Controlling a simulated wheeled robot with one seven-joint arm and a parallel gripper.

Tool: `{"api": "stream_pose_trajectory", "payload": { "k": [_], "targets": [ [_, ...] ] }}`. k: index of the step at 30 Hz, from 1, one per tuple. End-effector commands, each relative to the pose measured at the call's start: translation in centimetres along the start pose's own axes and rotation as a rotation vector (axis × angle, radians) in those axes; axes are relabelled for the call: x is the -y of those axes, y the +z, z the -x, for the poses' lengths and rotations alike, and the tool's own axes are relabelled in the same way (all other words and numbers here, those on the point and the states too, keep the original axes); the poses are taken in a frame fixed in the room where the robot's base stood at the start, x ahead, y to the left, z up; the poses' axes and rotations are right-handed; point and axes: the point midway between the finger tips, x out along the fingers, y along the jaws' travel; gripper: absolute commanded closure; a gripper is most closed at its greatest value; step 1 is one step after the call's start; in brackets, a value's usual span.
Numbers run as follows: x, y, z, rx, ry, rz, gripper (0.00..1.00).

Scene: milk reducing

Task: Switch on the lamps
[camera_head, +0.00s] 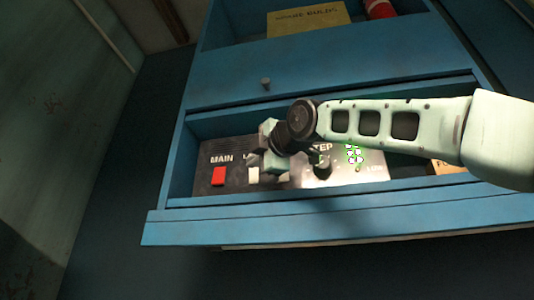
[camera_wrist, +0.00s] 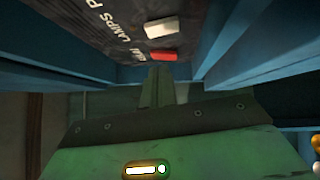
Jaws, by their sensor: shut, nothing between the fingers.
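A dark control panel (camera_head: 235,152) sits inside an open blue drawer. A red switch (camera_head: 218,176) is under the word MAIN at its left. To its right is a white switch (camera_head: 253,175), with another partly covered pale one beside it. My gripper (camera_head: 262,160) is in front of the panel above the white switch and covers the label there. In the wrist view, LAMPS is readable on the panel beside the white switch (camera_wrist: 160,27) and red switch (camera_wrist: 163,55). My gripper (camera_wrist: 158,75) is shut and empty, pointing toward the panel. I cannot tell whether it touches.
The drawer's front edge (camera_head: 330,219) runs below. A yellow box (camera_head: 308,18) and a red cylinder (camera_head: 380,9) are in the upper compartment.

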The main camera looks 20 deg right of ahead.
Motion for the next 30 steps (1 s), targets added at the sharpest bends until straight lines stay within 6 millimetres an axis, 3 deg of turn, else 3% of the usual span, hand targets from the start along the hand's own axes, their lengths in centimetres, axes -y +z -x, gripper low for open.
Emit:
{"api": "stream_pose_trajectory", "payload": {
  "k": [2, 9, 23, 29, 30],
  "targets": [
    [-0.3, 0.2, -1.6, 0.001, -0.002, 0.001, 1.00],
    [-0.2, 2.4, -3.5, 0.001, -0.001, 0.000, 1.00],
    [0.0, 2.9, -3.8, 0.000, 0.000, 0.000, 1.00],
    [-0.8, 3.4, -4.3, 0.001, -0.048, -0.046, 1.00],
    [-0.2, 3.2, -4.2, 0.000, -0.044, -0.043, 1.00]
  ]
}}
